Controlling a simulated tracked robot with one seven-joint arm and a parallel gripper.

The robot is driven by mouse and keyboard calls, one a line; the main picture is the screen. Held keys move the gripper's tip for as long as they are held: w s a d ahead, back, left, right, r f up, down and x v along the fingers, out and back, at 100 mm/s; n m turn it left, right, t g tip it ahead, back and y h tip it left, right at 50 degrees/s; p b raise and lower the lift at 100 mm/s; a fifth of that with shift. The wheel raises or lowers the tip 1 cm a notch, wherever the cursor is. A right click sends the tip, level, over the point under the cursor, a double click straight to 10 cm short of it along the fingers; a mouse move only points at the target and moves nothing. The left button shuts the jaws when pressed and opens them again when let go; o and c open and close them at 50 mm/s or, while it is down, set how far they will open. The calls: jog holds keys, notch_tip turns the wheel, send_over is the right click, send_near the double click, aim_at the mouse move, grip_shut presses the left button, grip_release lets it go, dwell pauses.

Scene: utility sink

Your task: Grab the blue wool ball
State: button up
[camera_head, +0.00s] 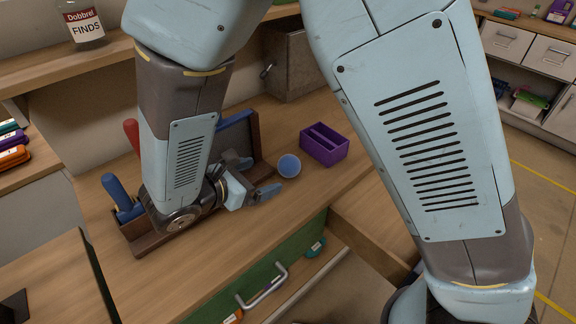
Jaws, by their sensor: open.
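A small round blue thing (289,166) stands on the wooden worktop in the middle of the view. It is the only thing that could be the blue wool ball; its wool texture is too small to tell, and its paler top makes it look somewhat like a cup. My gripper (258,177) is just left of it, low over the worktop, with its two fingers apart and pointing right towards it. Nothing shows between the fingers. The blue thing appears outside them; whether a fingertip touches it I cannot tell.
A purple divided box (324,145) stands right of the blue thing. A wooden rack (148,241) with a blue handle (116,190) and a red handle (131,134) is partly behind my arm. A green drawer front (262,277) is below. A labelled jar (84,24) stands on the shelf.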

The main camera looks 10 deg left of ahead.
aim_at(281, 170)
jog(key=shift+s+a+f+n, duration=0.3)
jog(key=shift+a, duration=0.1)
jog(key=shift+f+t, duration=0.15)
jog(key=shift+t, duration=0.15)
jog(key=x, duration=0.8)
jog(key=shift+w+f, duration=0.1)
jog(key=shift+w, duration=0.05)
jog(key=shift+r+x, duration=0.1)
jog(key=shift+x, duration=1.2)
jog(key=shift+r+x, duration=0.15)
jog(key=shift+x, duration=1.2)
jog(key=c, duration=1.1)
